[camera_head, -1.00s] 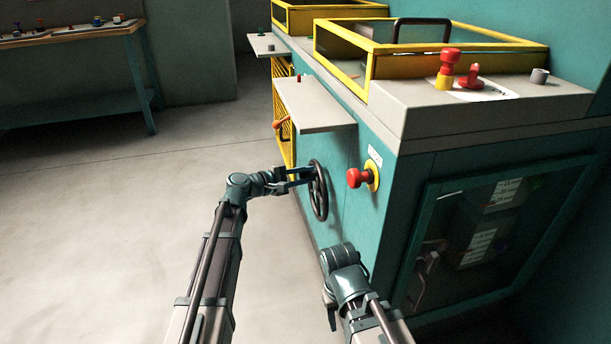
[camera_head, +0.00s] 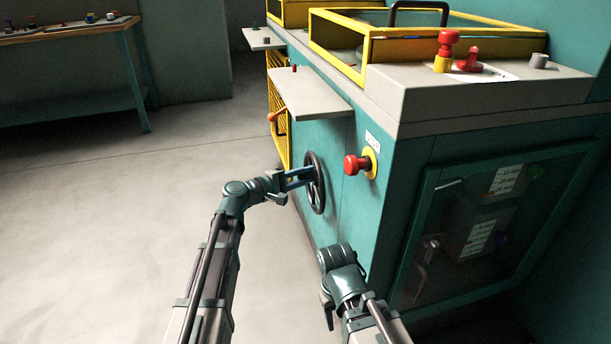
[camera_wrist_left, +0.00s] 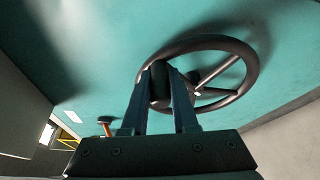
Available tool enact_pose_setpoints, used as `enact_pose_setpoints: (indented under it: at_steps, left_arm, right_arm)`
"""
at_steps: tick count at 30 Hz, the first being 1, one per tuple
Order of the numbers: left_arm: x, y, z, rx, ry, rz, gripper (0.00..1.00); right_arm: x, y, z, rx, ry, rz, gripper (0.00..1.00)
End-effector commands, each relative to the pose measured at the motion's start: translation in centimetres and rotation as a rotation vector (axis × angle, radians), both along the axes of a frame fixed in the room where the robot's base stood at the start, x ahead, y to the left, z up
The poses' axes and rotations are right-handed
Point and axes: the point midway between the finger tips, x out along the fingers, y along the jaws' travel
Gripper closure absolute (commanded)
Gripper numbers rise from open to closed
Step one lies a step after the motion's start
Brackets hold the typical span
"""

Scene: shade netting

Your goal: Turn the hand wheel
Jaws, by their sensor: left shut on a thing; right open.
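The hand wheel (camera_head: 321,205) is a dark, spoked ring on the teal front of the machine. It also shows in the left wrist view (camera_wrist_left: 248,62), standing off the teal panel. My left gripper (camera_head: 307,173) reaches the wheel from the left. In the left wrist view, its two fingers (camera_wrist_left: 161,84) are closed on a dark part at the wheel's near-left rim, hiding part of it. I cannot tell whether that part is the rim itself or a grip on it. My right gripper (camera_head: 336,256) is low in front of the machine, apart from the wheel; its fingers are not clearly visible.
A red knob (camera_head: 353,165) on a yellow base sits right of the wheel. A grey shelf (camera_head: 312,97) juts out above the wheel. An orange-handled lever (camera_head: 277,115) is beyond it. The floor (camera_head: 90,220) to the left is clear. A workbench (camera_head: 70,35) stands far back left.

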Motion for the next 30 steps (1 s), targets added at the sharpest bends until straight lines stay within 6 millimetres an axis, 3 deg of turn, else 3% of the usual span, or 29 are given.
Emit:
enact_pose_setpoints:
  at_steps: [4, 5, 9, 20, 30]
  left_arm:
    - [0.0, 0.1, -0.1, 0.002, 0.001, 0.001, 1.00]
    - [0.0, 0.1, -0.1, 0.002, 0.001, 0.001, 0.69]
    - [0.0, 0.1, -0.1, 0.001, 0.002, 0.002, 0.44]
    - [-0.2, 0.3, 0.0, 0.001, 0.000, 0.002, 0.43]
    - [-4.4, 5.2, 0.8, 0.001, 0.001, 0.005, 0.43]
  right_arm:
    - [0.0, 0.0, 0.0, 0.000, 0.000, 0.000, 0.50]
    - [0.0, 0.0, 0.0, 0.000, 0.000, 0.000, 0.50]
    - [0.0, 0.0, 0.0, 0.000, 0.000, 0.000, 0.50]
    - [0.0, 0.0, 0.1, 0.000, 0.000, 0.000, 0.50]
    - [0.0, 0.0, 0.8, 0.000, 0.000, 0.002, 0.50]
